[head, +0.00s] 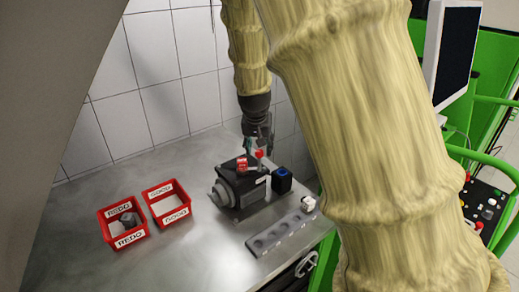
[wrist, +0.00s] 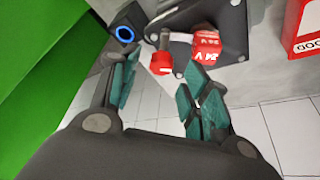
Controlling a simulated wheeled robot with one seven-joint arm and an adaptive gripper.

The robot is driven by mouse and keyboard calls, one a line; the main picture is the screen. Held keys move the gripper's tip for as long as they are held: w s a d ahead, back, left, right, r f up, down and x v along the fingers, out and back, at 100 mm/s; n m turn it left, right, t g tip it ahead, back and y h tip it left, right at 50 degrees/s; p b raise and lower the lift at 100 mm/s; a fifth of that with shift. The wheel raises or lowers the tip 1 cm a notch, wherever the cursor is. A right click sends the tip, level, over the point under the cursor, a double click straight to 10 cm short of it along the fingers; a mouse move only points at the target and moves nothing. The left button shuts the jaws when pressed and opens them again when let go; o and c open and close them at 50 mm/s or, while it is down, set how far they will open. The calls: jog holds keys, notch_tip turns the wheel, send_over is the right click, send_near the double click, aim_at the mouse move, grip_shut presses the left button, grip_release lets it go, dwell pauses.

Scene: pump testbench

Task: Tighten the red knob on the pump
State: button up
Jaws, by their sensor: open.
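The pump (head: 238,188) is a dark grey block on the metal bench in the head view. The red knob (head: 259,154) is on its top, just below my gripper (head: 257,143). In the wrist view, the red knob (wrist: 161,64) sits at the end of a grey metal stem. My gripper (wrist: 161,72) is open, its teal-padded fingers on either side of the knob in the picture, with gaps visible. A red part marked 24 V (wrist: 206,48) is close to the right finger. I cannot tell the depth between fingertips and knob.
A black box with a blue ring (head: 282,180) stands right of the pump. A grey strip with round recesses (head: 278,236) lies in front. The red REDO bin (head: 124,220), holding a grey part, and the red GOOD bin (head: 167,203) are left. A tiled wall is behind.

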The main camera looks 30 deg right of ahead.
jog(key=v, duration=0.9)
jog(key=shift+r, duration=0.3)
jog(key=shift+s, duration=0.15)
